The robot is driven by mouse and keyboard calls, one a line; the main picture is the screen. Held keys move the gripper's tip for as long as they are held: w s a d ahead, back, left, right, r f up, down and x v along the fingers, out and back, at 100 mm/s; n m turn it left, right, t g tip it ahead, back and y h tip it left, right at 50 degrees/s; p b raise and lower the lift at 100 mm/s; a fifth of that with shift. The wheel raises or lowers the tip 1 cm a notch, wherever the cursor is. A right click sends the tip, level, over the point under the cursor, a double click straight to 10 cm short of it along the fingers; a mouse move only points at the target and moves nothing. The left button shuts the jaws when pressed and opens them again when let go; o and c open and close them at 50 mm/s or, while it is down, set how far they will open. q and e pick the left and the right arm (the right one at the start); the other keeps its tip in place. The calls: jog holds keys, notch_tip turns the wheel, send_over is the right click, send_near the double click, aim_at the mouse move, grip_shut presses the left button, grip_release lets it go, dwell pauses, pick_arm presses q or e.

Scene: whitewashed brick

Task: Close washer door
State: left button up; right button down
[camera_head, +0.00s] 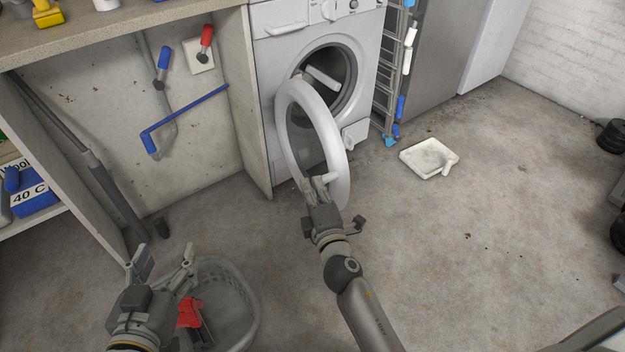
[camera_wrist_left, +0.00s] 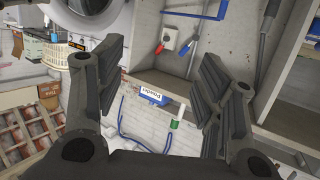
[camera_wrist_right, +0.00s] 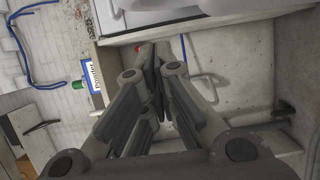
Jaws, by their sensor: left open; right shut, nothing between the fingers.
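The white front-loading washer (camera_head: 275,60) stands against the wall with its drum opening (camera_head: 345,75) uncovered. Its round white door (camera_head: 338,150) is swung open, and its ring stands out toward me. My right gripper (camera_head: 317,183) is shut and empty, with its fingertips at the lower part of the door ring; I cannot tell if they touch it. Its shut fingers also show in the right wrist view (camera_wrist_right: 160,60). My left gripper (camera_head: 163,260) is open and empty, low at the left above a basket, away from the door. Its spread fingers show in the left wrist view (camera_wrist_left: 155,85).
A grey laundry basket (camera_head: 250,305) with a red item (camera_head: 190,313) sits below my left gripper. A countertop (camera_head: 130,25) and its side panel (camera_head: 250,130) border the washer on the left. A white tray (camera_head: 420,152) lies on the floor at right; floor around it is mostly clear.

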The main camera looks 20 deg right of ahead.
pick_arm(q)
jog(key=shift+w+r, duration=0.15)
pick_arm(e)
jog(key=w+d, duration=0.4)
jog(key=w, duration=0.5)
jog(key=shift+w+d, duration=0.15)
jog(key=shift+w, duration=0.2)
